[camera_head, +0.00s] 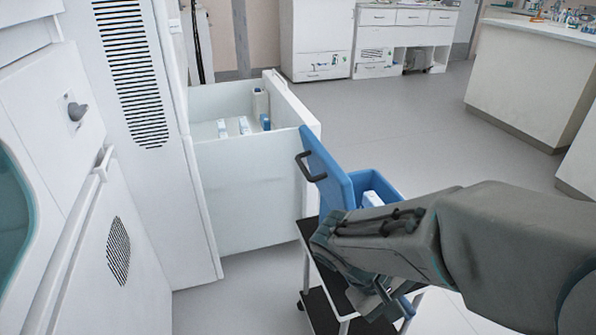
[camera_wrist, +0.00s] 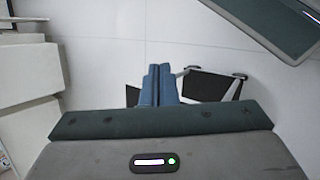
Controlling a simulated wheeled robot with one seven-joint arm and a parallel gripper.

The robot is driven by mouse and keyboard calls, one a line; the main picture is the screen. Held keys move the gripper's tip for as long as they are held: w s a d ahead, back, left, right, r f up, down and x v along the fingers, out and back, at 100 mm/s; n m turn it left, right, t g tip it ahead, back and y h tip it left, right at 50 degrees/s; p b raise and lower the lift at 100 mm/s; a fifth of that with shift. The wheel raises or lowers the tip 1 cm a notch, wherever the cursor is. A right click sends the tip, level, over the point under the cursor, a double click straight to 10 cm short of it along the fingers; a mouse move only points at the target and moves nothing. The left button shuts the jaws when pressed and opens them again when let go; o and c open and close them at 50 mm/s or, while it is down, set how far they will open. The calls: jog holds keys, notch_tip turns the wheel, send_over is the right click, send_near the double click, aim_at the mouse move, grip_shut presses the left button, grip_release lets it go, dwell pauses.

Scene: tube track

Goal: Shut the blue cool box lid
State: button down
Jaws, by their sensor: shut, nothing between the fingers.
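The blue cool box (camera_head: 379,183) stands on a small trolley, with its front and lower part hidden behind my arm. Its blue lid (camera_head: 329,171) is open, standing steeply tilted on the box's left side, with a dark handle (camera_head: 311,167) near its top edge. A white item (camera_head: 372,199) shows inside the box. My gripper hangs in front of and below the box in the head view, pointing downward and clear of the lid handle. In the wrist view its two blue fingers (camera_wrist: 159,69) are together with nothing between them. The cool box is not recognisable in the wrist view.
The trolley (camera_head: 322,306) has dark shelves and pale legs, and partly shows in the wrist view (camera_wrist: 208,86). A white drawer (camera_head: 245,185) is pulled out just left of the lid. White cabinets line the left. Grey floor (camera_head: 400,112) is open behind the box.

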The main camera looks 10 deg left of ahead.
jog(key=w+a+r+n+t+y+p, duration=0.1)
jog(key=a+r+n+t, duration=0.25)
jog(key=a+t, duration=0.45)
jog(key=w+a+r+n+t+y, duration=0.15)
jog(key=a+n+t, duration=0.35)
jog(key=a, duration=0.6)
jog(key=w+a+r+n+t+y+p, duration=0.1)
jog(key=a+r+n+t, duration=0.25)
jog(key=a+t, duration=0.45)
jog(key=d+b+x, duration=0.1)
jog(key=b+x, duration=0.1)
jog(key=x, duration=1)
jog(key=shift+s+d+n+g, duration=0.2)
jog(key=shift+d+n+g, duration=0.1)
jog(key=shift+n, duration=0.1)
jog(key=shift+r, duration=0.1)
